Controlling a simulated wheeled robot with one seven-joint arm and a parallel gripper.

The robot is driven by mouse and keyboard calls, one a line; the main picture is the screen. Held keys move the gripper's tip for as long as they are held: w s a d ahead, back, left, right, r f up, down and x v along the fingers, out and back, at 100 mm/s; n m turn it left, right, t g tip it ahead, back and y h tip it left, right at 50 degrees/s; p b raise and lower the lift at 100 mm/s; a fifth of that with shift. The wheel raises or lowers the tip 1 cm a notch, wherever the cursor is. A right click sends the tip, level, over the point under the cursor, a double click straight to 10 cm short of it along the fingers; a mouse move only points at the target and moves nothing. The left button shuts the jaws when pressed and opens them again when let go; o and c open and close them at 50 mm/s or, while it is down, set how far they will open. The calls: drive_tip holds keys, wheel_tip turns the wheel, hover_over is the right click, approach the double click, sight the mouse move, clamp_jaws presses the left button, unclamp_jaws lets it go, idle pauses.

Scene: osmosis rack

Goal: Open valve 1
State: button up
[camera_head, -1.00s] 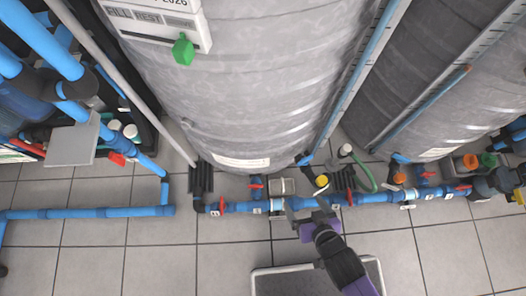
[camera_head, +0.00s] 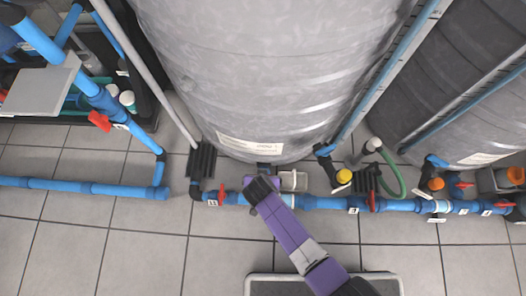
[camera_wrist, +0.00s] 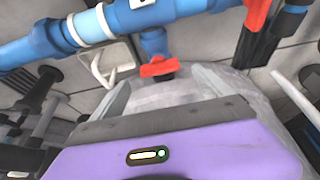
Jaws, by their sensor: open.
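My gripper (camera_head: 260,187), purple and dark, is over the blue pipe (camera_head: 320,203) at the foot of the large grey tank. It is open and empty. In the wrist view its two grey fingers stand apart (camera_wrist: 161,84), with a red valve handle (camera_wrist: 158,67) just beyond the gap on a blue branch stem. In the head view my gripper hides that handle. A second red handle (camera_head: 221,197) on the pipe is just left of the gripper; it appears at the upper right of the wrist view (camera_wrist: 257,14). Tag numbers are too small to read surely.
Another red handle (camera_head: 372,200) is farther right on the pipe. A white bracket (camera_head: 293,181) and a yellow-capped fitting (camera_head: 343,177) stand near the tank (camera_head: 270,75). A black ribbed block (camera_head: 202,160) is to the left. The tiled floor in front is mostly open.

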drive_tip(key=b+x, duration=0.2)
drive_tip(key=x, duration=0.3)
drive_tip(key=c, duration=1.4)
drive_tip(key=shift+o, duration=0.2)
